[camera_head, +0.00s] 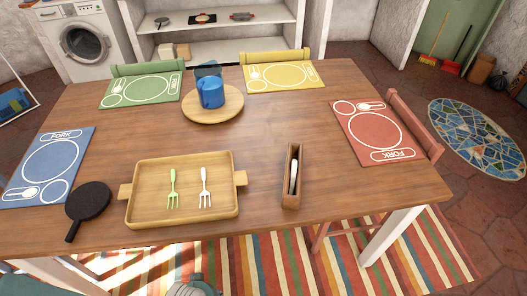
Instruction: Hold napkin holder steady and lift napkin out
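A narrow brown wooden holder (286,190) stands on the table right of the tray, its long side running front to back. A slim white item (293,176) lies inside it; I cannot tell whether it is a napkin or a utensil. No other napkin is clearly visible. No gripper fingers show in the head view. A grey and teal rounded part shows at the bottom edge, left of centre; I cannot tell what it belongs to. Nothing touches the holder from outside except the table.
On the wooden table (262,215), a tray (140,205) holds a green fork (172,190) and a white fork (205,188). A black pan (88,202) sits left. A blue mug (211,94) stands on a round board (228,112). Placemats lie along the edges. Bare wood surrounds the holder.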

